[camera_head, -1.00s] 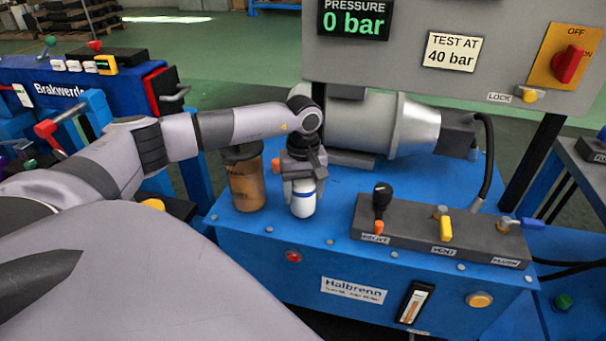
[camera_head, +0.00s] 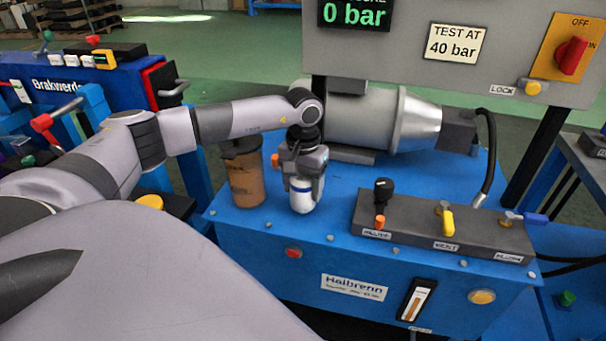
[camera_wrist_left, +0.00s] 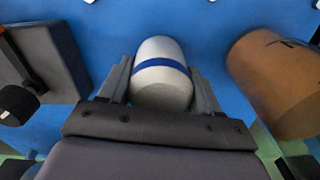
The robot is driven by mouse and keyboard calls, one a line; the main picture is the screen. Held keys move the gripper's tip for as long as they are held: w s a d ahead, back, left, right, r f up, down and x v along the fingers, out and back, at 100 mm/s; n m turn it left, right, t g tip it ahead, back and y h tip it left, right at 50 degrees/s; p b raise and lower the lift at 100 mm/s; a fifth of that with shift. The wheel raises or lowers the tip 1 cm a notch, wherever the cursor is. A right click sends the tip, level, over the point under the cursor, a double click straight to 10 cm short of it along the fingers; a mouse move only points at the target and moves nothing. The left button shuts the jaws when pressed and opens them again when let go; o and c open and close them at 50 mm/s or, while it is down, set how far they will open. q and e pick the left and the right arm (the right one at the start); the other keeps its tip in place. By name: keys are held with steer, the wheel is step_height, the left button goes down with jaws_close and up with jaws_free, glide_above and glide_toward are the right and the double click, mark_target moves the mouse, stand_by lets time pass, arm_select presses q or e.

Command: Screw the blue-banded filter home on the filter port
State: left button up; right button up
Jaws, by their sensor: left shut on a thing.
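The blue-banded filter (camera_head: 302,196) is a white canister with a blue stripe, upright at the left part of the blue stand top. My left gripper (camera_head: 303,176) comes down on it from above and is shut on it. In the left wrist view the filter (camera_wrist_left: 162,75) sits between the two fingers (camera_wrist_left: 161,88). The filter port cannot be made out; the gripper and filter may cover it. I cannot tell whether the filter's lower end touches the stand. My right gripper is not in view.
A brown cylinder (camera_head: 246,178) stands close to the left of the filter. A dark valve block (camera_head: 405,228) with levers lies to the right, and a grey motor (camera_head: 370,120) behind. A panel above reads 0 bar (camera_head: 352,15). Blue deck is bare in front of the filter.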

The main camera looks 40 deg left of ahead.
arm_select(q)
steer(key=shift+m, duration=1.1)
steer(key=o, duration=1.3)
steer(key=shift+c, duration=0.6)
